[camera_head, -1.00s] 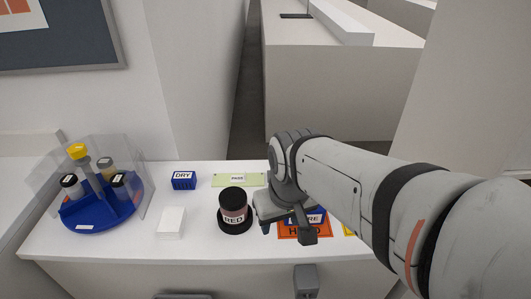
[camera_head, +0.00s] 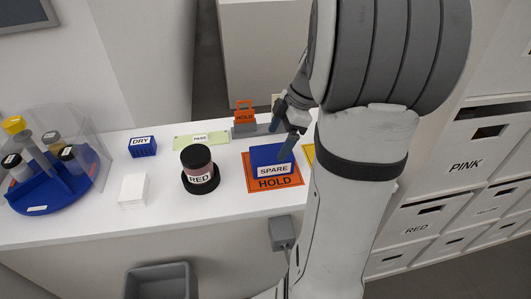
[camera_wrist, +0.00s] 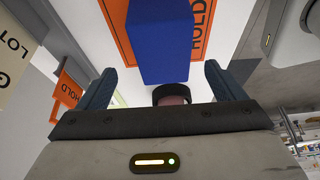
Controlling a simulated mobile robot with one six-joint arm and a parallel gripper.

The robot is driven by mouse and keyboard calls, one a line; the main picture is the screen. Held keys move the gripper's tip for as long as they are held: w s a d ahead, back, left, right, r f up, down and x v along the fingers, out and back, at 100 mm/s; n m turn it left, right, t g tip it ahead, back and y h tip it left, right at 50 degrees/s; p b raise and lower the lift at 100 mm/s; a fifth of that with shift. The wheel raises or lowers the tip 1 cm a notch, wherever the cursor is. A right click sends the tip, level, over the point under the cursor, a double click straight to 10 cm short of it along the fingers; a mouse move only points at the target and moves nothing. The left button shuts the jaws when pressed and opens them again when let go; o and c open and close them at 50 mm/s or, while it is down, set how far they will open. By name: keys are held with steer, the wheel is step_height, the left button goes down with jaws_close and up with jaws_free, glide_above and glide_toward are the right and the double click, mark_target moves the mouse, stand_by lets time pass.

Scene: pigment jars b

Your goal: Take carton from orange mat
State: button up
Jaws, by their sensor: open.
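A blue carton (camera_head: 268,156) with a white SPARE label sits on the orange HOLD mat (camera_head: 276,184) on the white counter. My gripper (camera_head: 291,138) is open just behind and to the right of the carton in the head view. In the wrist view the blue carton (camera_wrist: 160,40) is ahead of my open gripper (camera_wrist: 155,88), roughly in line with the gap between the fingers, with the orange mat (camera_wrist: 203,30) beside it. I cannot tell whether a finger touches the carton.
A jar marked RED (camera_head: 199,165) on a black base stands left of the mat. An orange HOLD sign (camera_head: 244,114) stands behind it. A white box (camera_head: 133,190), a blue DRY box (camera_head: 142,146), a green PASS mat (camera_head: 201,140) and a blue carousel (camera_head: 60,190) with bottles are further left.

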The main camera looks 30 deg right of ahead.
mark_target(273, 152)
steer(key=shift+s+x, duration=0.15)
steer(key=shift+x, duration=1.8)
steer(key=shift+s+x, duration=0.15)
steer(key=shift+x, duration=1.75)
steer(key=shift+f+b, duration=0.3)
steer(key=shift+b, duration=0.3)
steer(key=c, duration=1.1)
